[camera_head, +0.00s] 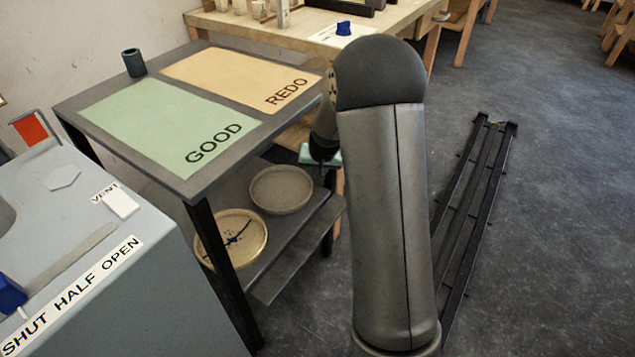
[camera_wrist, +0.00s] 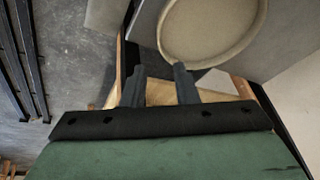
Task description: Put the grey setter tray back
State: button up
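The grey setter tray (camera_head: 281,188) is a round, shallow, rimmed dish. It lies on the lower shelf under the table with the mats, and looks empty. In the wrist view a plain round tray (camera_wrist: 212,30), which looks like the same one, shows at the top, cut off by the picture edge. My gripper (camera_wrist: 160,84) has its two dark fingers apart with nothing between them. The right finger's tip appears close to the tray's rim; I cannot tell whether it touches. In the head view my arm hides the fingers, and only a green part of the gripper shows right of the tray.
A cream dish (camera_head: 231,238) with dark marks sits left of the tray, partly behind a table leg. Above are the green GOOD mat (camera_head: 150,115), the tan REDO mat (camera_head: 225,72) and a dark cup (camera_head: 134,62). A black rail (camera_head: 470,215) lies on the floor at right.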

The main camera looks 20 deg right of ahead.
jog(key=s+a+r+n+g, duration=0.1)
jog(key=s+a+r, duration=0.3)
jog(key=s, duration=0.4)
jog(key=s+a+r+n+g, duration=0.1)
jog(key=s+a+r, duration=0.3)
jog(key=s, duration=0.5)
jog(key=s+a+r+n+g, duration=0.1)
jog(key=s+a+n+g, duration=0.1)
jog(key=s, duration=1.5)
jog(key=shift+a+g, duration=0.35)
jog(key=shift+g, duration=0.25)
jog(key=shift+w+r, duration=0.1)
jog(key=shift+r, duration=0.05)
